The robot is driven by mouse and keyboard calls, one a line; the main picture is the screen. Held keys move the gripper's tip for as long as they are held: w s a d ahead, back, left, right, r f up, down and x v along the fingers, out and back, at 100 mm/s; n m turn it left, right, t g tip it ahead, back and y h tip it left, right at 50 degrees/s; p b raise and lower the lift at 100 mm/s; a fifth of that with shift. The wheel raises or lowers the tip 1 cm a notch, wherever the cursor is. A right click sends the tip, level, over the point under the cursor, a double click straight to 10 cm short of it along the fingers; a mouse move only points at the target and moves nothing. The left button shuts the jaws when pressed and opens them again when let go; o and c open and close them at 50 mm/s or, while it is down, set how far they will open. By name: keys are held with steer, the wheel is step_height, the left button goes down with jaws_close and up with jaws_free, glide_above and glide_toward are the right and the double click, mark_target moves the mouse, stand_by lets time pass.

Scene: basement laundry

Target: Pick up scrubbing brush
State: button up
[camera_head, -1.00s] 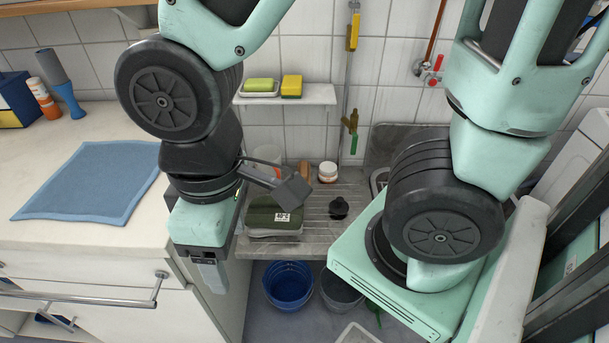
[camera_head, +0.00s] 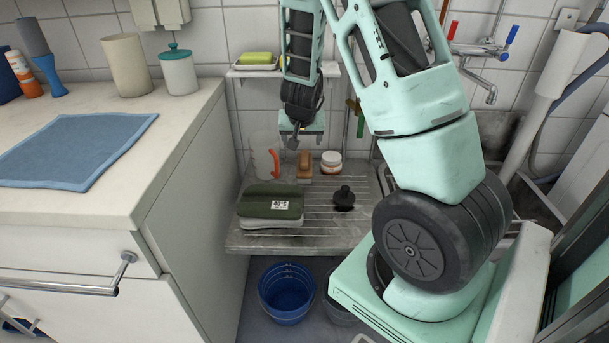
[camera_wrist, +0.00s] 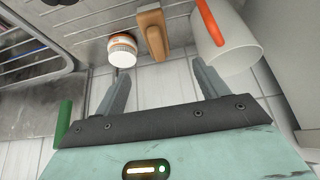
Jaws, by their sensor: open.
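The scrubbing brush appears to be the brown wooden block (camera_head: 304,165) at the back of the metal drainer, by the tiled wall. In the wrist view the brown brush (camera_wrist: 153,33) lies beyond the fingertips, roughly between their lines. Its bristles cannot be made out. My gripper (camera_wrist: 162,68) is open and empty, with both fingers apart and clear of the brush. In the head view my gripper (camera_head: 301,130) is above and behind the drainer, close to the brush; its fingers are mostly hidden there.
A folded green cloth stack (camera_head: 271,205) and a black plug-like item (camera_head: 344,197) lie nearer. A soap shelf (camera_head: 245,72) is above. Buckets (camera_head: 287,292) stand below.

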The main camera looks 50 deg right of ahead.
mark_target(304, 158)
steer(key=b+x, duration=0.1)
steer(key=x, duration=0.3)
steer(key=b+x, duration=0.1)
steer(key=x, duration=0.3)
steer(key=b+x, duration=0.1)
steer(key=x, duration=0.2)
steer(key=shift+d+f+b, duration=0.25)
steer(key=shift+d+b, duration=0.15)
steer(key=shift+d, duration=0.1)
steer(key=shift+b+x, duration=0.7)
steer(key=shift+x, duration=2.25)
steer(key=shift+w+d+r, duration=0.1)
steer(key=shift+d, duration=0.05)
steer(key=c, duration=1.2)
step_height(304, 158, up, 10)
steer(key=p, duration=0.3)
steer(key=shift+r+p, duration=0.1)
steer(key=shift+p, duration=0.25)
steer(key=shift+o, duration=1.2)
